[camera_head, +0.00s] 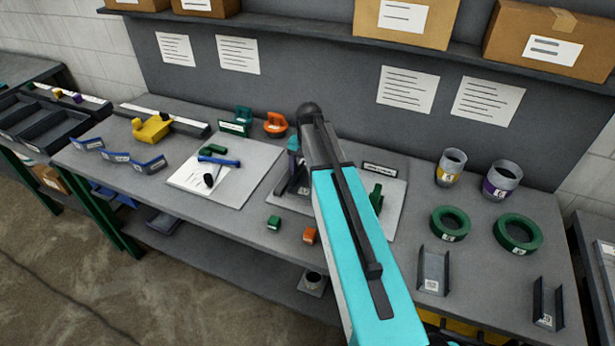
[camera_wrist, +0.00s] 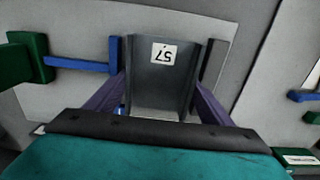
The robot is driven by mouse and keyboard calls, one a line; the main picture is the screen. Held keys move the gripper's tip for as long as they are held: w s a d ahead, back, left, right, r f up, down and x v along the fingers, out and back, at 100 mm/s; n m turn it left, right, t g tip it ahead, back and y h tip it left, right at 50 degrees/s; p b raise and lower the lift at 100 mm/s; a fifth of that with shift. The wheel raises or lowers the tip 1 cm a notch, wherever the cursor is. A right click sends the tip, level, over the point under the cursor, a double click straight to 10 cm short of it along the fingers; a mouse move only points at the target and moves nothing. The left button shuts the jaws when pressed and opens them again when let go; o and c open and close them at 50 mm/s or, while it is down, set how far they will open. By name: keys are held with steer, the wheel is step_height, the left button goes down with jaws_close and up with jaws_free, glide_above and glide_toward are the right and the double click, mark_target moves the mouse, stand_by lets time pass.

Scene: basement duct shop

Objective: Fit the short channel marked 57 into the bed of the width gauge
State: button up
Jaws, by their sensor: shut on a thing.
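The short channel marked 57 (camera_wrist: 160,75) is a dark grey U-shaped piece, its label upside down in the wrist view. My gripper (camera_wrist: 161,92) has its purple fingers shut on the channel's two sides. The channel is over the pale plate (camera_wrist: 85,20) of the width gauge. A green block (camera_wrist: 25,60) with a blue rod (camera_wrist: 80,65) stands left of it; the rod's end is close to the channel's left side. Whether the channel rests in the bed or hangs above it I cannot tell. In the head view my arm hides most of the gauge; its green block (camera_head: 376,198) shows.
Two more channels (camera_head: 433,270) (camera_head: 546,303) lie at the bench's right end, near green rings (camera_head: 450,223) and grey cups (camera_head: 452,168). Small green (camera_head: 273,223) and orange (camera_head: 309,236) blocks sit near the front edge.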

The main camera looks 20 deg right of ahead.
mark_target(309, 184)
steer(key=shift+f+b, duration=0.55)
steer(key=shift+f, duration=0.7)
steer(key=o, duration=1.2)
steer(key=shift+r, duration=0.15)
step_height(309, 184, up, 14)
steer(key=b, duration=0.3)
steer(key=shift+f+b, duration=0.2)
steer(key=shift+b, duration=0.2)
steer(key=shift+f, duration=0.1)
stand_by(0.7)
